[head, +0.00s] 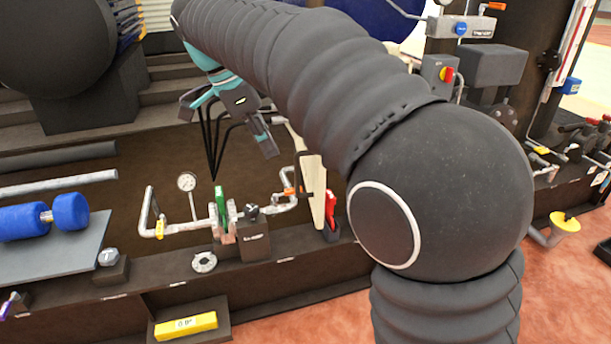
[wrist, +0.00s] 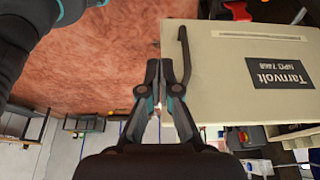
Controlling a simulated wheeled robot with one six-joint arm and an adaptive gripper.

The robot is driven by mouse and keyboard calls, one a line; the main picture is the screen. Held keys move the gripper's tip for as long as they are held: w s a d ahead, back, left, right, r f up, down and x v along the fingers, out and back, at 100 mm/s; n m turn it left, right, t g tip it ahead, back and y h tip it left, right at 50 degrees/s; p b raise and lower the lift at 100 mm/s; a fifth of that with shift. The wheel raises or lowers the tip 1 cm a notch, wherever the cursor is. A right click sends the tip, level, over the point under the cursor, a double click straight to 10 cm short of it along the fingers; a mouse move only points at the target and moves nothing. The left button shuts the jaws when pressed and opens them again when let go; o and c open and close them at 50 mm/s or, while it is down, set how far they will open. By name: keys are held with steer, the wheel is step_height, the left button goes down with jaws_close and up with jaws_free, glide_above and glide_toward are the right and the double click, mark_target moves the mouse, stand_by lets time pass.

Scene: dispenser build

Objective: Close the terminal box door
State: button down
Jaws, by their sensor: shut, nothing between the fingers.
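The terminal box door is a beige panel (wrist: 250,80) with a dark "Tarnvolt" label, filling the right of the wrist view. A black bar handle (wrist: 183,55) runs near its left edge. In the head view the door (head: 313,185) shows nearly edge-on, standing out beside my arm, with its black handle on the left side. My gripper (wrist: 160,68) is shut and empty, its fingertips close to the handle and the door's free edge; contact cannot be told. The gripper also shows in the head view (head: 268,146), left of the door. The box body is mostly hidden by my arm.
Left of the door are a gauge (head: 187,182), pipes with a yellow valve, and a green part (head: 220,202) on a dark bench. A red part (head: 331,208) stands by the door's lower edge. Pinkish floor (wrist: 90,60) lies open left of the door in the wrist view.

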mark_target(298, 182)
steer(key=shift+m, duration=0.3)
steer(key=x, duration=0.3)
steer(key=d+x, duration=0.1)
steer(key=x, duration=0.3)
steer(key=b+x, duration=0.1)
steer(key=x, duration=0.2)
steer(key=shift+w+d+r, duration=0.15)
steer(key=shift+w+d, duration=0.05)
steer(key=shift+d, duration=0.2)
steer(key=shift+w+d, duration=0.1)
steer(key=shift+d, duration=0.6)
steer(key=shift+d, duration=0.1)
